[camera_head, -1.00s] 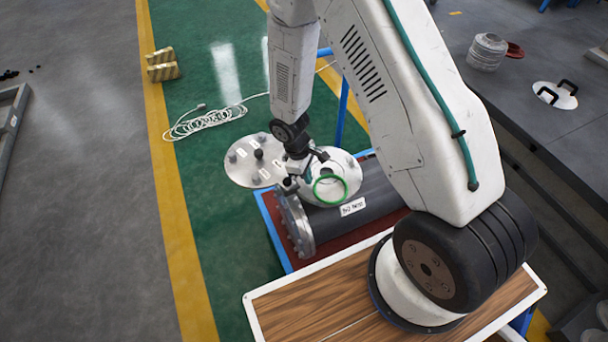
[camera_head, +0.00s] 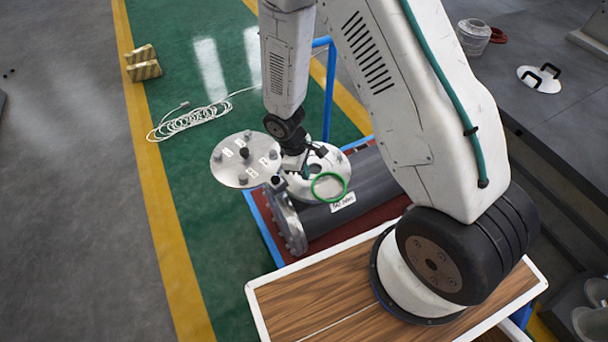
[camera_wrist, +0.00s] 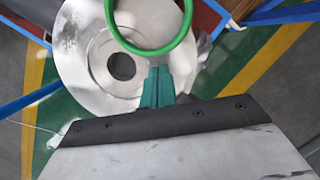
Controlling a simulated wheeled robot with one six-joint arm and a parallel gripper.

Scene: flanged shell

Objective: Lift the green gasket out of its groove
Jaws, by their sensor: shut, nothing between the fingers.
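The green gasket (camera_head: 329,202) is a thin ring. In the head view it overlaps the round metal flange (camera_head: 303,187) and the dark shell (camera_head: 372,180) and sits off the flange's centre. In the wrist view its lower edge (camera_wrist: 150,53) passes right at the teal fingertips, and the flange (camera_wrist: 85,75) with its dark hole shows beyond it. My gripper (camera_head: 306,173) is shut, with the ring just to its right. The fingers (camera_wrist: 158,70) are together in the wrist view. I cannot tell whether they touch the ring. The groove cannot be made out.
A round cover plate with knobs (camera_head: 228,170) lies left of the flange. A bolted end flange (camera_head: 287,225) is close below my gripper. A blue frame (camera_head: 329,90) stands behind. A coiled white cable (camera_head: 180,122) lies on the green floor.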

